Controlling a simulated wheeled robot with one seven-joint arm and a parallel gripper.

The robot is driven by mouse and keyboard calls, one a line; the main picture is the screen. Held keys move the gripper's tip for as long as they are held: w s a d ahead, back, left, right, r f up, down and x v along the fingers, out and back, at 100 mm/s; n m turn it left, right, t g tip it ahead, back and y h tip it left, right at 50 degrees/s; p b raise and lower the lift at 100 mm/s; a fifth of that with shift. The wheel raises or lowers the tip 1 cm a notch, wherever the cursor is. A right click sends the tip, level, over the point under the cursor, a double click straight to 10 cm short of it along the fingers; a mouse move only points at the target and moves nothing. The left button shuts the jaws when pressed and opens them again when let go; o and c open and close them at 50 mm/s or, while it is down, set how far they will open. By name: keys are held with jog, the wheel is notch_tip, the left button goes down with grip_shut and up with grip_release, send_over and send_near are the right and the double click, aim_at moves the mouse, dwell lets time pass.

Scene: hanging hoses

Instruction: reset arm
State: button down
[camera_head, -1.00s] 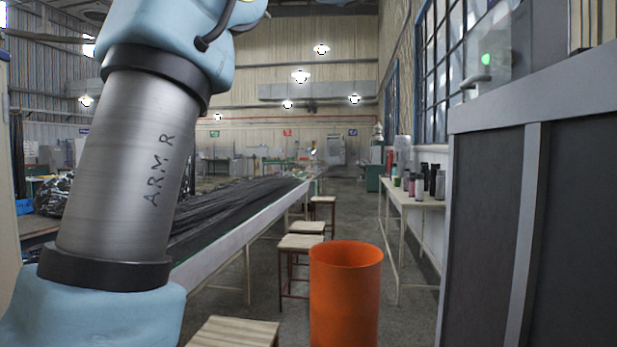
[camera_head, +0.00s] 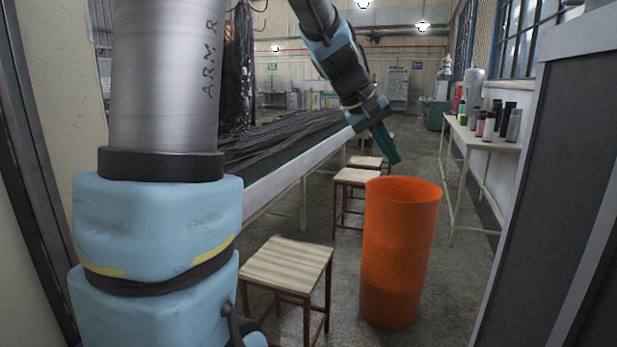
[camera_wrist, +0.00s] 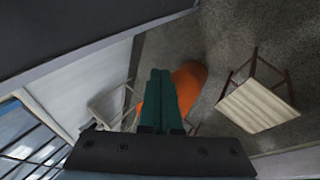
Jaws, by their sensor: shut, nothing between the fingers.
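My gripper (camera_head: 389,147) hangs at the end of my arm in the head view, pointing down and slightly right. It is above and just behind the rim of the orange bin, as the picture shows it. In the wrist view its two green fingers (camera_wrist: 160,98) lie side by side, shut with nothing between them. My blue and metal arm fills the left of the head view and reaches across the top.
An orange bin (camera_head: 398,255) stands on the floor; it also shows behind the fingers in the wrist view (camera_wrist: 187,82). Wooden stools (camera_head: 287,268) line a long table of black hoses (camera_head: 268,150). A shelf with bottles (camera_head: 480,136) and a grey panel (camera_head: 560,190) stand right.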

jog(key=s+a+f+y, duration=0.3)
jog(key=s+a+f, duration=0.3)
jog(key=a+f, duration=0.3)
jog(key=s+a+f+y, duration=0.3)
jog(key=s+a+f, duration=0.3)
jog(key=a, duration=0.8)
notch_tip(320, 180, down, 4)
jog(key=shift+a+r+m+y, duration=0.1)
jog(key=shift+a+m+y, duration=0.2)
jog(key=shift+a, duration=0.1)
jog(key=shift+s, duration=0.1)
